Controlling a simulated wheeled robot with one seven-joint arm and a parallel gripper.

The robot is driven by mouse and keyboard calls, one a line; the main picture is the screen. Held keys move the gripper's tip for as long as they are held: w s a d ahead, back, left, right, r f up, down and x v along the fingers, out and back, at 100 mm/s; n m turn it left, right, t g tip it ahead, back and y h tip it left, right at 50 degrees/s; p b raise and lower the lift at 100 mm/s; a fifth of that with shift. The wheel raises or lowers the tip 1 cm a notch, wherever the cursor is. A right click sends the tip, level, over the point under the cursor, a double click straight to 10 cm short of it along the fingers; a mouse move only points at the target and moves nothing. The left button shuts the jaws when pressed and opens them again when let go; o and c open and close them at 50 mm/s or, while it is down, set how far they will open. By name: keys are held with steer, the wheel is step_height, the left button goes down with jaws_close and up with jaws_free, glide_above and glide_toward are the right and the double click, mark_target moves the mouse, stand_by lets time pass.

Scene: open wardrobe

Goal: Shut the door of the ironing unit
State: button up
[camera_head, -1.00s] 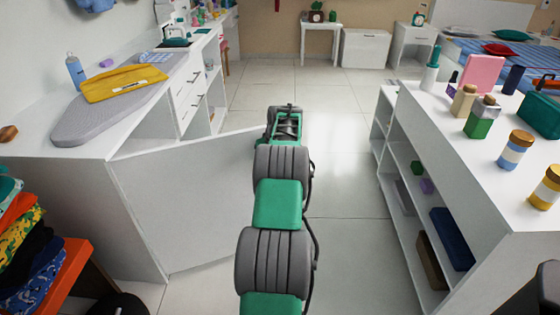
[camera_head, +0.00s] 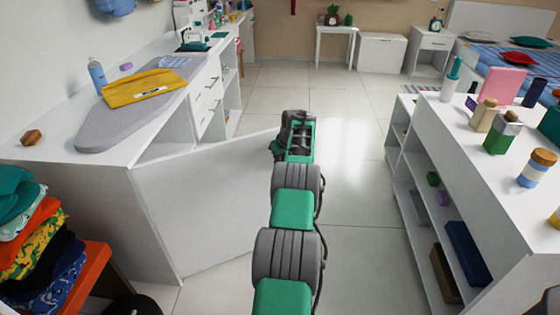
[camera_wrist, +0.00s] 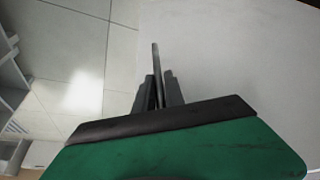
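The ironing unit (camera_head: 60,150) stands at the left, a white counter with a grey ironing board (camera_head: 120,122) on top. Its white door (camera_head: 205,205) stands open, swung out into the room towards the middle of the head view. My gripper is at the door's free edge; its fingers are hidden by my arm in the head view. In the wrist view the door's pale face (camera_wrist: 235,60) fills the right side. My dark gripper fingers (camera_wrist: 158,92) lie over the door near its edge. A thin dark bar shows between them; I cannot tell whether they grip it.
Drawers (camera_head: 209,100) stand beyond the unit. An orange stool (camera_head: 80,285) with folded clothes is at the lower left. A white shelf island (camera_head: 500,200) with bottles stands on the right. Tiled floor (camera_head: 350,190) is free between door and island.

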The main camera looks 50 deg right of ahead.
steer(key=o, duration=0.4)
steer(key=shift+c, duration=0.2)
steer(key=shift+s, duration=0.1)
steer(key=v, duration=0.7)
steer(key=shift+r, duration=0.35)
